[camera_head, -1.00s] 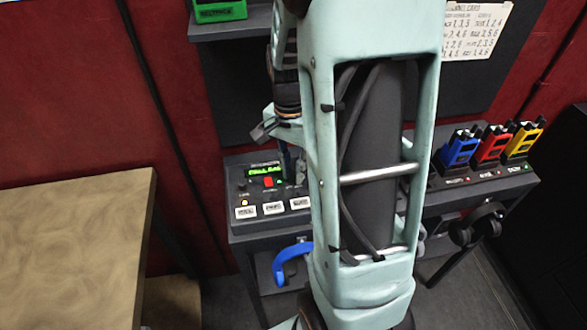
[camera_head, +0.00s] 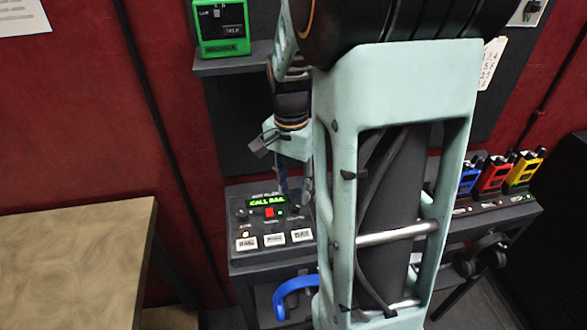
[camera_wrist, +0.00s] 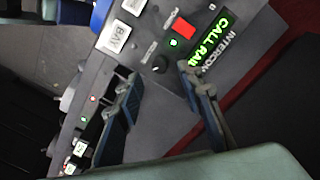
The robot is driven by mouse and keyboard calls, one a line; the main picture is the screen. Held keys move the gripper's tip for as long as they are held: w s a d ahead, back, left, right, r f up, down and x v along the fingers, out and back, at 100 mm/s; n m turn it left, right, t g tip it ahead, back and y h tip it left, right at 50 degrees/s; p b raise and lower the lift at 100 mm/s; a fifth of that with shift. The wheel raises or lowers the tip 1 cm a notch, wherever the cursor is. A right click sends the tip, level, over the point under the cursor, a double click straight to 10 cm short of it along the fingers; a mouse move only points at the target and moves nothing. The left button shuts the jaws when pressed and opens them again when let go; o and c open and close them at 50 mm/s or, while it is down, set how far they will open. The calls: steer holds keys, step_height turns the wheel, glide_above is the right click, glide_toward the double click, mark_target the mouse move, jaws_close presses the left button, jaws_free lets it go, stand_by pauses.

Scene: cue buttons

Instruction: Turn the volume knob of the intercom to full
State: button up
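The intercom console (camera_head: 262,225) lies on the dark bench in the head view, with a lit green display (camera_head: 267,201), a red square button (camera_head: 269,212) and several white labelled buttons. In the wrist view a black volume knob (camera_wrist: 154,63) with a pale mark sits beside a small green light, near the red button (camera_wrist: 183,28) and the green display (camera_wrist: 217,38). My gripper (camera_wrist: 158,90) is open, with one finger to each side of the knob's line and nothing between the pads. In the head view my gripper (camera_head: 295,188) is over the console's right part and hides the knob.
A green box (camera_head: 221,28) stands on a shelf above. Blue, red (camera_head: 494,174) and yellow (camera_head: 524,168) radios stand on the bench's right. Blue (camera_head: 291,290) and black (camera_head: 484,256) headsets hang at the bench front. A bare wooden table (camera_head: 75,260) is at left.

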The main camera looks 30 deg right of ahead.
mark_target(293, 205)
step_height(293, 205, up, 7)
steer(key=shift+r, duration=0.2)
stand_by(0.5)
